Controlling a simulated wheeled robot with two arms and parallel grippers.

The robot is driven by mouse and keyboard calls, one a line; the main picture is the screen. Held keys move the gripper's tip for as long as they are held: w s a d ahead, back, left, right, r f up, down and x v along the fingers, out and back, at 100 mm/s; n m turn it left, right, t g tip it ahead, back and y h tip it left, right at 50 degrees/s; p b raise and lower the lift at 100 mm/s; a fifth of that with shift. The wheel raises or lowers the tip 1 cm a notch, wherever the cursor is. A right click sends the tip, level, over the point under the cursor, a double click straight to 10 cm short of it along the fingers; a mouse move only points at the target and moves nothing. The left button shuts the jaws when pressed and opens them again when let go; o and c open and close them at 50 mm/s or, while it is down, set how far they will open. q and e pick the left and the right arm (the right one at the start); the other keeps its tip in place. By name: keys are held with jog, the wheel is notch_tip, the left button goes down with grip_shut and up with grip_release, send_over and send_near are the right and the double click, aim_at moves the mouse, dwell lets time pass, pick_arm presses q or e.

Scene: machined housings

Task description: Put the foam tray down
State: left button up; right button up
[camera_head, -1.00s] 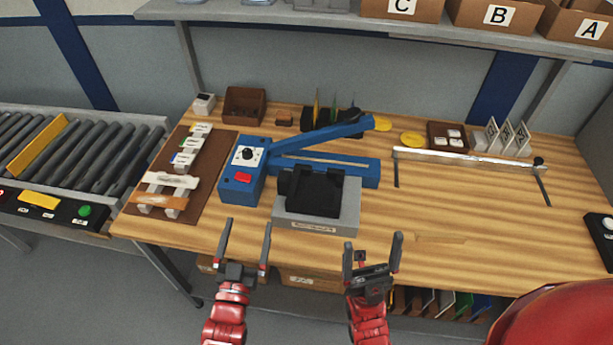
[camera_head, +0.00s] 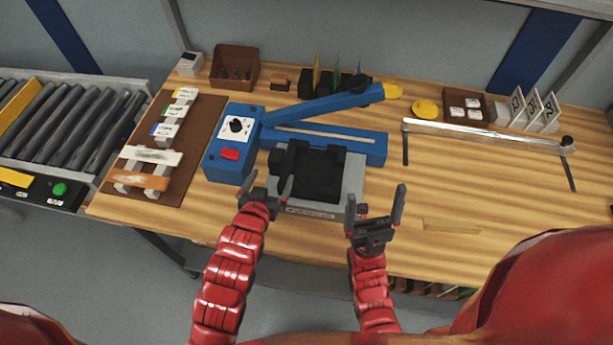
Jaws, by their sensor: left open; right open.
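A black tray-like piece (camera_head: 319,172), which looks like the foam tray, rests on a grey block (camera_head: 352,180) with a label on its front, near the table's front edge. My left gripper (camera_head: 266,187) is open at the block's front left corner, with one finger close to the black piece's left side. I cannot tell whether it touches. My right gripper (camera_head: 376,203) is open and empty, to the right of the block's front right corner and apart from the black piece.
A blue sealer-like device (camera_head: 231,145) with a long arm stands behind and left of the block. A brown board (camera_head: 196,150) with labelled pieces lies at the left. A metal bar (camera_head: 480,135) stands at the back right. The front right tabletop (camera_head: 490,210) is clear.

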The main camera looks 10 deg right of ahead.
aim_at(279, 167)
pick_arm(q)
jog(key=shift+w+d+p, duration=0.3)
jog(key=shift+w+p, duration=0.05)
jog(key=shift+w, duration=0.4)
jog(key=shift+w+d+f+p, duration=0.1)
jog(key=shift+w+f+p, duration=0.1)
jog(key=shift+w+p, duration=0.2)
jog(key=p+x, duration=0.2)
jog(key=x, duration=0.1)
jog(key=p+x, duration=0.1)
jog(key=shift+w+d, duration=0.15)
jog(key=shift+d, duration=0.15)
jog(key=shift+w+d+f, duration=0.2)
jog(key=shift+w+f, duration=0.2)
jog(key=shift+w, duration=0.15)
jog(key=c, duration=1.3)
